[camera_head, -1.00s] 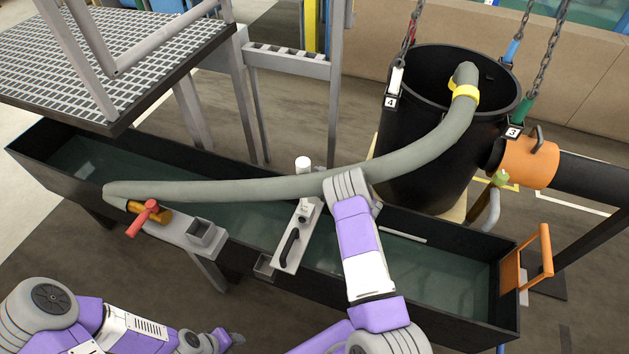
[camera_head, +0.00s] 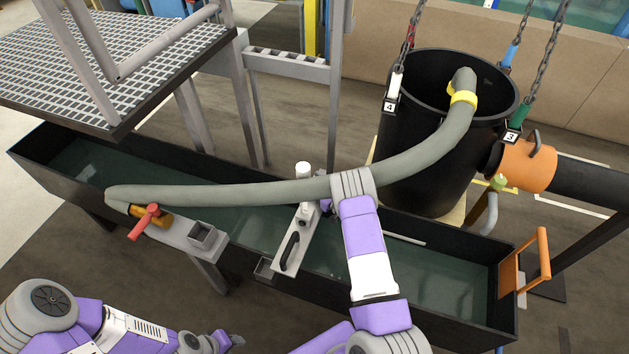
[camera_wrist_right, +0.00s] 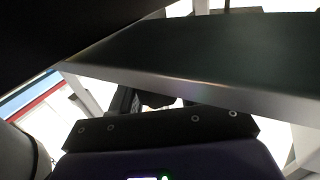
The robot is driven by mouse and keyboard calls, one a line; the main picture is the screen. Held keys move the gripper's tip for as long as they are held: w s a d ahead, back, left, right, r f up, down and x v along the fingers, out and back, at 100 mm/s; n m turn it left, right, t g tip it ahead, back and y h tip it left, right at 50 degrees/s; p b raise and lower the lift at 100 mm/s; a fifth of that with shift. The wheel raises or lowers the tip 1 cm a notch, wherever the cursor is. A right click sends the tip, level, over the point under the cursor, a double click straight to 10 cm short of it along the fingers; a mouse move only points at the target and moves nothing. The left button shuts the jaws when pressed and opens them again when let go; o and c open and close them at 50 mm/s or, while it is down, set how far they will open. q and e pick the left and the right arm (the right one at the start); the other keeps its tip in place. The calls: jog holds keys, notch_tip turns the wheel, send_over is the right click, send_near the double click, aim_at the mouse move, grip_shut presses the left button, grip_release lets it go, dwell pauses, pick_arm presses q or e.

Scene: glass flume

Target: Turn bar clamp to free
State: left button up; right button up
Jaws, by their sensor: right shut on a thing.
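A grey bar plate (camera_head: 300,232) crosses the flume (camera_head: 440,268), with a black handle (camera_head: 289,251) on its near end and a white-capped post (camera_head: 303,171) at its far end. My right gripper (camera_head: 327,205) is beside that post, mostly hidden behind my wrist. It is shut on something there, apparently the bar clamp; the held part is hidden. In the right wrist view, its dark fingers (camera_wrist_right: 150,100) show only partly below a broad dark surface. My left gripper (camera_head: 236,340) is low at the near side, away from the bar, its opening unclear.
A thick grey hose (camera_head: 235,190) runs over the flume and past the post to the black tub (camera_head: 425,140). A red-handled valve (camera_head: 148,218) is at the left. A grated platform (camera_head: 110,60) stands back left. An orange handle (camera_head: 543,258) is at the right end.

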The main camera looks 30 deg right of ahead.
aim_at(321, 188)
jog(key=shift+d+m+h, duration=0.15)
jog(key=shift+m+h, duration=0.95)
jog(key=shift+h, duration=0.6)
jog(key=o, duration=0.9)
jog(key=shift+o, duration=0.2)
jog(key=shift+s, duration=0.1)
jog(key=s+p, duration=0.1)
jog(key=s, duration=0.6)
jog(key=shift+s+d+p, duration=0.1)
jog(key=shift+s+p, duration=0.1)
jog(key=shift+p, duration=0.2)
jog(key=shift+c, duration=0.2)
